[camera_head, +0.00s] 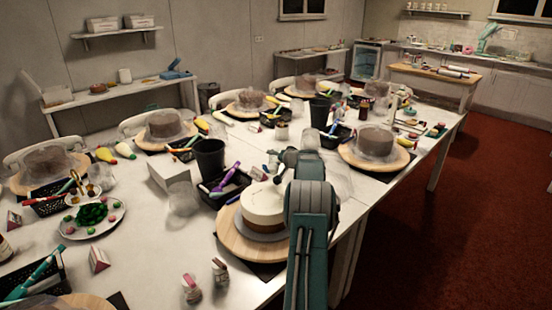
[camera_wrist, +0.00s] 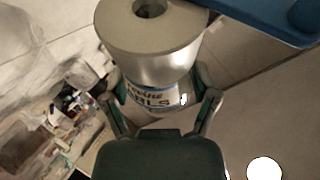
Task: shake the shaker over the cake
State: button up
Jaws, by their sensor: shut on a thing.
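My gripper (camera_wrist: 160,104) is shut on the shaker (camera_wrist: 150,55), a pale metallic cylinder with a round hole in its near end and a blue-and-white label. The two fingers press on opposite sides of it at the label. In the head view my arm covers the right side of the cake (camera_head: 260,207), and the shaker cannot be made out there. The cake is round, white on top with a brown lower side, and sits on a wooden turntable (camera_head: 232,240) near the table's front edge. The wrist view does not clearly show the cake.
Two small jars (camera_head: 191,288) stand in front of the turntable. A black cup (camera_head: 210,157), a white box (camera_head: 168,172) and a black tray (camera_head: 228,188) with a purple tool stand behind it. A plate of green and pink pieces (camera_head: 92,216) lies left. Other turntables with covered cakes fill the long table.

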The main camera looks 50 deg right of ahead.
jog(key=shift+a, duration=0.25)
jog(key=shift+s+a+r+t+h, duration=0.1)
jog(key=shift+r+t+h, duration=0.2)
jog(key=shift+t, duration=0.1)
jog(key=shift+d+r, duration=0.15)
jog(key=shift+d, duration=0.15)
jog(key=shift+a, duration=0.25)
jog(key=shift+a+n, duration=0.15)
jog(key=shift+n, duration=0.25)
jog(key=shift+w+f+m+g+y, duration=0.3)
jog(key=shift+w+f+m, duration=0.1)
jog(key=shift+w, duration=0.2)
jog(key=shift+w+f+m+g+y, duration=0.3)
jog(key=shift+w+f, duration=0.05)
jog(key=shift+w, duration=0.2)
jog(key=shift+s, duration=0.1)
